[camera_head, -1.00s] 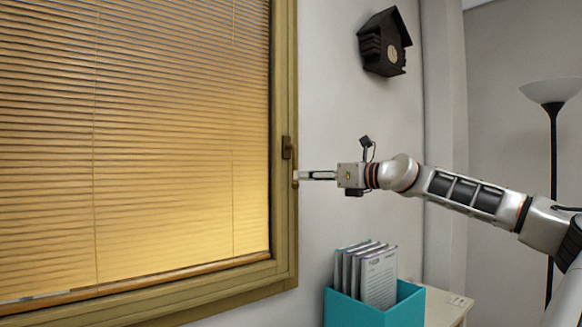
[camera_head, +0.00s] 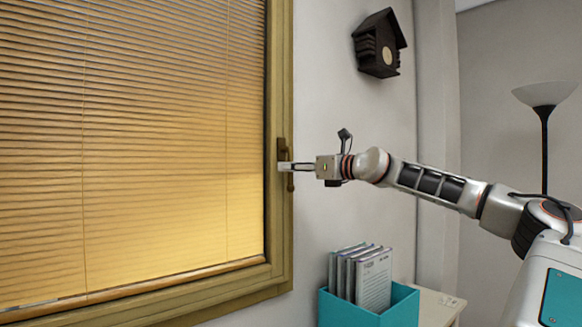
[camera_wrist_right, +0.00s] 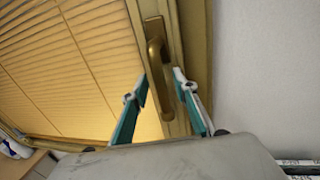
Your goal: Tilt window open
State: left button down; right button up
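The window (camera_head: 150,140) has a brown wooden frame and a lowered yellow-lit blind, and its sash looks closed. The brass-coloured window handle (camera_head: 290,183) is on the right side of the frame and points down. My right gripper (camera_head: 284,167) is at the handle and partly covers it in the head view. In the right wrist view, the two teal-padded fingers of my gripper (camera_wrist_right: 161,82) are apart, with the handle (camera_wrist_right: 156,62) in the gap between them. I cannot see either finger clearly touching it. My left gripper is not in view.
A teal box (camera_head: 365,310) with several folders stands on a small cabinet (camera_head: 436,303) below my right arm. A dark cuckoo clock (camera_head: 379,43) hangs on the wall above. A floor lamp (camera_head: 545,96) stands at the right. The wall beside the window is otherwise clear.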

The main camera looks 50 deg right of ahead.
jog(key=shift+w, duration=0.4)
grip_shut()
